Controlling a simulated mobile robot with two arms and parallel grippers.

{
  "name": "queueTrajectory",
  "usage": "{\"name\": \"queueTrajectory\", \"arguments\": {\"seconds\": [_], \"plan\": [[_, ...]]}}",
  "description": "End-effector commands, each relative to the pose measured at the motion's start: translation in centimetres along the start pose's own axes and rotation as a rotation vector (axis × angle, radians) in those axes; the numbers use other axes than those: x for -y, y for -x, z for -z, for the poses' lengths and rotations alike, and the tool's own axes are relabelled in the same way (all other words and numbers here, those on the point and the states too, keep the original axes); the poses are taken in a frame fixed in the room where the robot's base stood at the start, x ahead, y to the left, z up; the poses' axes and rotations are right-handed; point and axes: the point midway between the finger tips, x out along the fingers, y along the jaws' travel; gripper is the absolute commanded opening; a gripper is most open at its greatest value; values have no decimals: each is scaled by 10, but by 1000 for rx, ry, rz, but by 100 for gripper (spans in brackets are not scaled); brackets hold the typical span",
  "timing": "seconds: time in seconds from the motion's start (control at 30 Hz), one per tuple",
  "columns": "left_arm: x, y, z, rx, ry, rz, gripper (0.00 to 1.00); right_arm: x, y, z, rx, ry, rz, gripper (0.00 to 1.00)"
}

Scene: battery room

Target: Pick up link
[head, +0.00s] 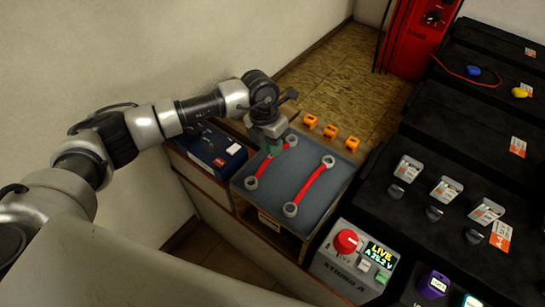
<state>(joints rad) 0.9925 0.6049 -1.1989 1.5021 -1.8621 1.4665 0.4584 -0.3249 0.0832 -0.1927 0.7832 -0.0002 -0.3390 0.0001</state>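Two links lie on a grey tray (318,205). Each is a red bar with a grey ring at either end. The left link (269,163) runs from the tray's near left up to its far edge. The right link (310,185) lies roughly parallel to it, clear of the gripper. My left gripper (272,150) points down at the upper part of the left link. Its fingers hide a little of that part, and I cannot tell whether they touch or enclose the bar. My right gripper is out of view.
A dark blue box (210,150) stands left of the tray. Several orange clips (330,131) sit behind it. A grey control box (345,272) with a red knob (346,241) stands at the near right. Black battery units (455,165) fill the right side.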

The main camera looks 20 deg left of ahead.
Motion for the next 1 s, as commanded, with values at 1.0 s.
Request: {"name": "queueTrajectory", "arguments": {"seconds": [1.0], "plan": [[0,-33,-3,2,-1,1,0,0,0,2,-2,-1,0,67]]}}
